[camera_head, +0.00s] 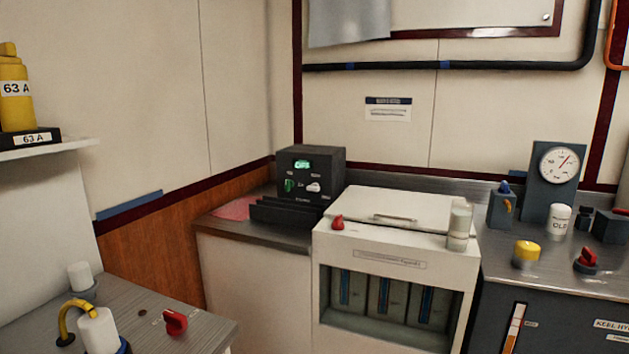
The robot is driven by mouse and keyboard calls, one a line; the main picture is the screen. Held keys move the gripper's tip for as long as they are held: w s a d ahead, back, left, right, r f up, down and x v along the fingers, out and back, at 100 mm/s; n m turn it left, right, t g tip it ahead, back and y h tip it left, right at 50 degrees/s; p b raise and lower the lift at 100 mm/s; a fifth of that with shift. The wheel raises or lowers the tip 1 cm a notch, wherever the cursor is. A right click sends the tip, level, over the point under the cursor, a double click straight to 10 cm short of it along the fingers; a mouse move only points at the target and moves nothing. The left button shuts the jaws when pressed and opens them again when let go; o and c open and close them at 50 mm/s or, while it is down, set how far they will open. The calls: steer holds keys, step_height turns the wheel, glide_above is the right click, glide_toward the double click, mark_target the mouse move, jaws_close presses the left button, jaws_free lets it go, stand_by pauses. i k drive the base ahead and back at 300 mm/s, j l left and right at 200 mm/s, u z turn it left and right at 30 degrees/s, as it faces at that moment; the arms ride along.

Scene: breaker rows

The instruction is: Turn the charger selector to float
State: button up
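A dark box (330,160) with a small lit green display (302,164) stands on the counter at the centre, and it looks like the charger. Its front carries a green knob (289,186) on the left and a pale knob (313,187) on the right. Small labels sit around these knobs, but they are too small to read, so I cannot tell which knob is the selector or where either points. My gripper is not in view.
A white cabinet (345,255) with a red knob (337,222) stands right of the dark box. Another red knob (176,322) is on the near left bench, and one (587,260) on the right counter near a gauge (559,164). A yellow cylinder (16,105) stands on the left shelf.

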mark_target(314, 187)
steer(key=i+l+u, duration=0.4)
steer(key=i, duration=0.15)
steer(key=i+l+u, duration=0.75)
steer(key=l, duration=0.5)
steer(key=i+j, duration=0.05)
steer(key=i, duration=0.05)
